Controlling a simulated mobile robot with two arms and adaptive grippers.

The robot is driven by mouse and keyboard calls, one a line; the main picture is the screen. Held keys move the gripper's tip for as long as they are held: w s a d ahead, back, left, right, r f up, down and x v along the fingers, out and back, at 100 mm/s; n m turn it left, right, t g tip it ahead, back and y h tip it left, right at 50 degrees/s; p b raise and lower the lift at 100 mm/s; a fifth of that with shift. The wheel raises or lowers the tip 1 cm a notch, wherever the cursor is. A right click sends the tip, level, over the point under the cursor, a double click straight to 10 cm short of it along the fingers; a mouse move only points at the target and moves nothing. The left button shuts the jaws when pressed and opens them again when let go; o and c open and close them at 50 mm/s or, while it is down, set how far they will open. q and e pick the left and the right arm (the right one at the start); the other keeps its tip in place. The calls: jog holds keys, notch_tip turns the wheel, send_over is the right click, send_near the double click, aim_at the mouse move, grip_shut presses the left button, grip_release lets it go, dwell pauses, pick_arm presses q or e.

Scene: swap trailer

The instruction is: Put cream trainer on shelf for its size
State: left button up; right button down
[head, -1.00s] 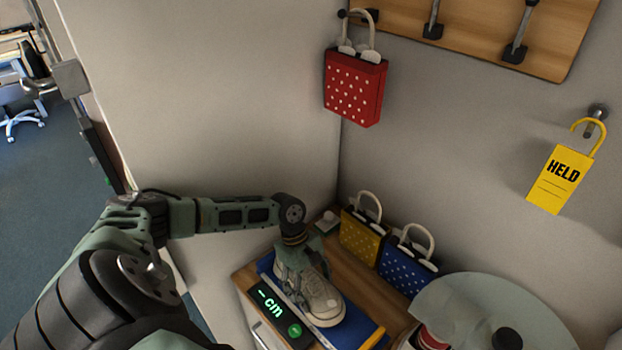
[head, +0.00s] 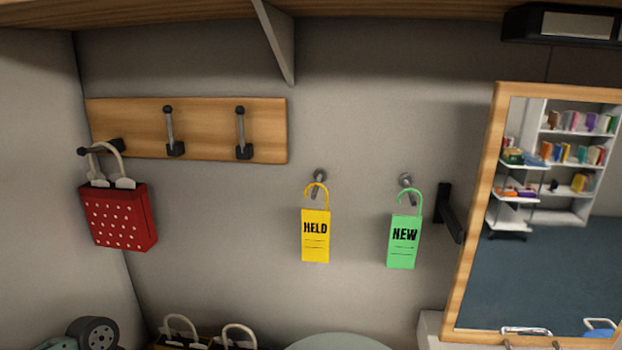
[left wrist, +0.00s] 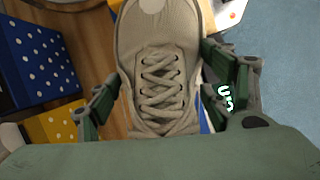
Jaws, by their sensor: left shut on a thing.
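The cream trainer (left wrist: 150,60) fills the middle of the left wrist view, laces facing the camera. My left gripper (left wrist: 165,90) has a green finger on each side of it and is shut on it. In that view a blue edge of the measuring device and part of its lit readout (left wrist: 225,97) show beside the shoe. Whether the sole touches the device cannot be told. In the head view only part of my left arm (head: 92,333) shows at the bottom left; the trainer is out of that view. No size shelf can be identified. My right gripper is in neither view.
A red dotted bag (head: 120,217) hangs from the wooden peg rail (head: 205,145). Yellow HELD (head: 315,245) and green NEW (head: 403,250) tags hang on the wall. A mirror (head: 480,200) stands right. Blue (left wrist: 40,55) and yellow (left wrist: 55,127) dotted bags are beside the trainer.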

pick_arm(q)
jog(key=s+d+r+m+g+y+b, duration=0.1)
jog(key=s+d+r+m+y+b, duration=0.1)
jog(key=d+m+b, duration=0.3)
jog(key=s+d+r+m+g+y+b, duration=0.2)
jog(key=s+d+m+b, duration=0.2)
jog(key=d+m, duration=0.4)
jog(key=shift+s+m+b, duration=0.2)
jog(key=shift+m+b, duration=0.5)
jog(key=shift+b, duration=0.2)
jog(key=shift+s+d+f, duration=0.1)
jog(key=shift+f, duration=0.05)
